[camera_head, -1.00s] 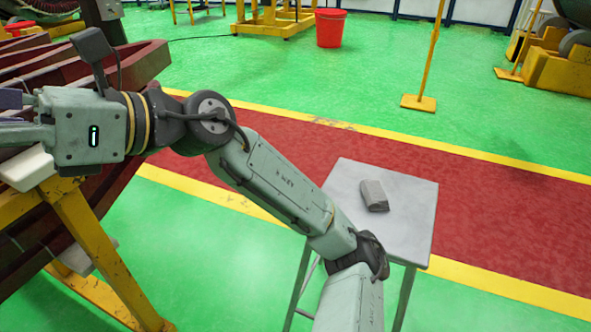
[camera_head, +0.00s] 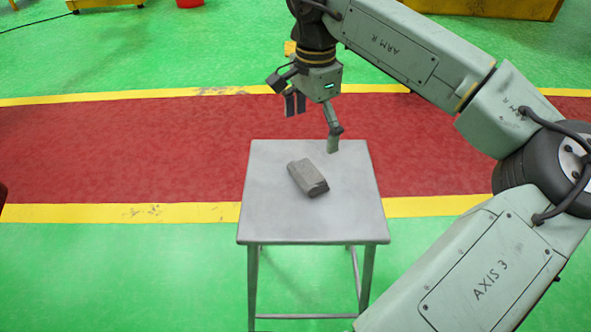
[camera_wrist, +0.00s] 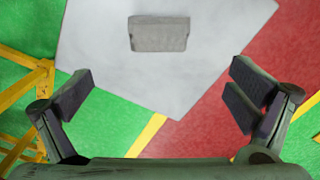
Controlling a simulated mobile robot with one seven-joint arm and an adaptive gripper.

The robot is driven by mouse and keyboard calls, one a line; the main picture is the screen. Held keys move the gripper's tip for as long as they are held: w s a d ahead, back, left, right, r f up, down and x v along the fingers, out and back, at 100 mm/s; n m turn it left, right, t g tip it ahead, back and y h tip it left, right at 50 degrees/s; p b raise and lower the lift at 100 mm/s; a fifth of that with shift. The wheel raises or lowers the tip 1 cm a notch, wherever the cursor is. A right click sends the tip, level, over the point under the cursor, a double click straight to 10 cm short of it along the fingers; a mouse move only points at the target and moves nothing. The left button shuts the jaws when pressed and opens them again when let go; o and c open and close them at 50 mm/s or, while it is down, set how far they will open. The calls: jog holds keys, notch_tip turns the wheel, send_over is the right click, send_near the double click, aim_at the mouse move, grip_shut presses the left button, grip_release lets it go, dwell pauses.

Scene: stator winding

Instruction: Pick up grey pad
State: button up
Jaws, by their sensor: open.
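The grey pad (camera_head: 308,178) is a small block lying on the light grey top of a small table (camera_head: 345,220), near its middle. It also shows in the wrist view (camera_wrist: 158,34), near the top centre, ahead of my fingers. My gripper (camera_head: 315,125) hangs above the far side of the table, above and beyond the pad. In the wrist view my gripper (camera_wrist: 160,95) is open, with its fingers wide apart and nothing between them. The pad is apart from the fingers.
The rest of the table top is bare. The table stands by a red floor lane (camera_head: 120,150) with yellow edge lines and green floor around it. A yellow frame (camera_wrist: 25,100) shows at the left of the wrist view. A red bucket (camera_head: 189,3) is far back.

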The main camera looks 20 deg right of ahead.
aim_at(308, 171)
jog(key=f, duration=1)
jog(key=shift+s+a+f, duration=0.25)
jog(key=shift+a, duration=0.1)
jog(key=shift+c, duration=0.4)
jog(key=c, duration=1)
jog(key=shift+r, duration=0.15)
jog(key=shift+r, duration=0.5)
notch_tip(308, 171, up, 2)
jog(key=shift+r, duration=0.15)
jog(key=s, duration=0.5)
jog(key=s+a+r+b, duration=0.1)
jog(key=s, duration=0.4)
jog(key=s+b, duration=0.1)
jog(key=s, duration=0.5)
jog(key=shift+a+r, duration=0.2)
jog(key=shift+r, duration=0.05)
